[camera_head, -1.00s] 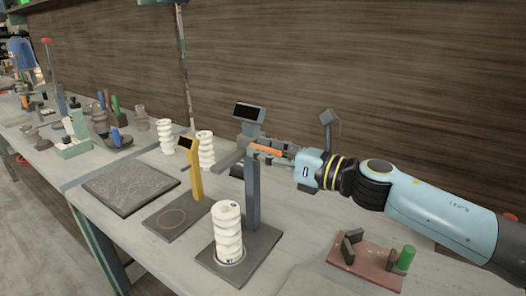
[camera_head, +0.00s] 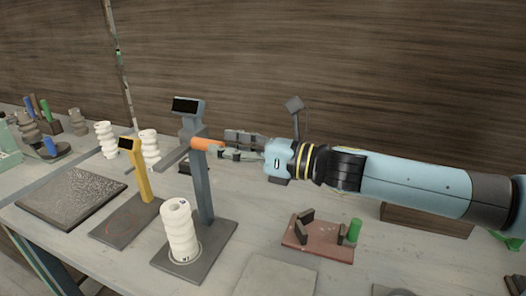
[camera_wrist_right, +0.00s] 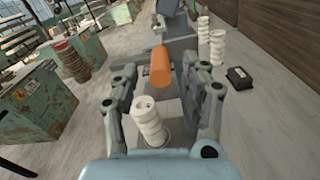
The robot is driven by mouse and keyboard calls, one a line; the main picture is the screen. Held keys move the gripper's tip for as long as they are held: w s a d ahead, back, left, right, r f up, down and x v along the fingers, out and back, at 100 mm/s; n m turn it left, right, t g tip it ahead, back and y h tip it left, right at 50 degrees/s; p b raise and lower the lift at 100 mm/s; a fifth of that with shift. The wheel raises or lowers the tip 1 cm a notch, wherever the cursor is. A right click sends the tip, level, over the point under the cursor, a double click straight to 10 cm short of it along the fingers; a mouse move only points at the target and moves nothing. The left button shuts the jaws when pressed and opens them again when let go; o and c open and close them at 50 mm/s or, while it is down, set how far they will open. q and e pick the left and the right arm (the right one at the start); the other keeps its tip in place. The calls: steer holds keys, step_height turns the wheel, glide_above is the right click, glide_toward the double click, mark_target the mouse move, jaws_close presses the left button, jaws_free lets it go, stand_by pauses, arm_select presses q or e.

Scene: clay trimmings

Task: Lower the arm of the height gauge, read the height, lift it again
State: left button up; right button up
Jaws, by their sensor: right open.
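The height gauge is a dark grey post (camera_head: 202,185) with a black display (camera_head: 186,106) on top and a flat grey arm (camera_head: 174,158) sticking out left. An orange handle (camera_head: 207,144) is on the arm's right side. The arm is raised above a white ribbed stack (camera_head: 180,232) standing on the gauge's base plate (camera_head: 218,250), with a gap between. My right gripper (camera_head: 232,146) is open at the handle. In the right wrist view the orange handle (camera_wrist_right: 160,66) lies between the fingertips (camera_wrist_right: 158,72); whether they touch it I cannot tell. My left gripper is not in view.
A yellow gauge (camera_head: 138,172) stands left of the grey one, with a dark textured slab (camera_head: 70,197) beyond. More white ribbed pieces (camera_head: 105,140) stand behind. A reddish board (camera_head: 318,242) with dark blocks and a green cylinder (camera_head: 354,231) lies at the front right.

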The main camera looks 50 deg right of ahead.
steer(key=v, duration=0.7)
stand_by(0.3)
steer(key=shift+s, duration=0.1)
stand_by(0.3)
